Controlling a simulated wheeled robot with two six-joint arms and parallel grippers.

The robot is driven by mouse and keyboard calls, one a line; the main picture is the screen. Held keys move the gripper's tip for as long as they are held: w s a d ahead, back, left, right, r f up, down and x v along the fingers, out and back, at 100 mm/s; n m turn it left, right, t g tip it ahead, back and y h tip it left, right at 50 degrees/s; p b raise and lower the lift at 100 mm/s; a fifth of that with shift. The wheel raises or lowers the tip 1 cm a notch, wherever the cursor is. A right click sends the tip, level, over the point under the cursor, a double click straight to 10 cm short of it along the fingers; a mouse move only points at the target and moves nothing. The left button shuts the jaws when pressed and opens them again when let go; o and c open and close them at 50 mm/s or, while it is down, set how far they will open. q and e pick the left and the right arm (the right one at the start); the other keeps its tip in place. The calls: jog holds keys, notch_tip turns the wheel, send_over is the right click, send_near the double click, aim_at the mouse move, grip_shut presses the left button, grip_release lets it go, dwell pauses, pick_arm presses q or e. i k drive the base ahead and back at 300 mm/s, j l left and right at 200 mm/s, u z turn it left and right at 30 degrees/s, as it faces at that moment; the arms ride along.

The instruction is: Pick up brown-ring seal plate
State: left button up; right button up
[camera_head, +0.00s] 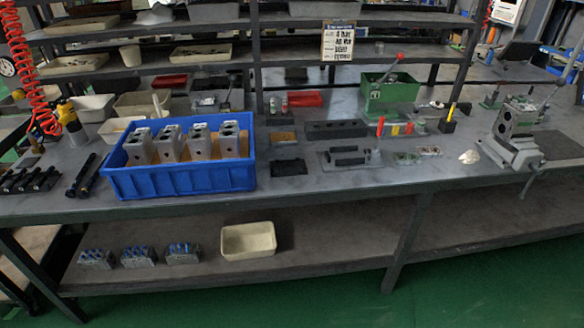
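I cannot make out for certain which thing is the brown-ring seal plate. A small flat brownish piece (283,137) lies on the workbench (330,185), right of the blue crate (181,180). Two small flat pale-green pieces, one (408,158) and another (431,151), lie further right on the bench; rings on them are too small to tell. Neither of my grippers is in view.
The blue crate holds several grey valve blocks (168,144). A green box (390,93), a black slotted block (336,129) and a vise (514,140) stand on the bench. A cream tray (248,240) is on the lower shelf. The bench's front strip is mostly clear.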

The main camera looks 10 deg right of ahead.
aim_at(425, 151)
jog(key=i+l+z, duration=0.25)
jog(key=i, duration=0.35)
jog(key=i+z, duration=0.25)
jog(key=i, duration=0.3)
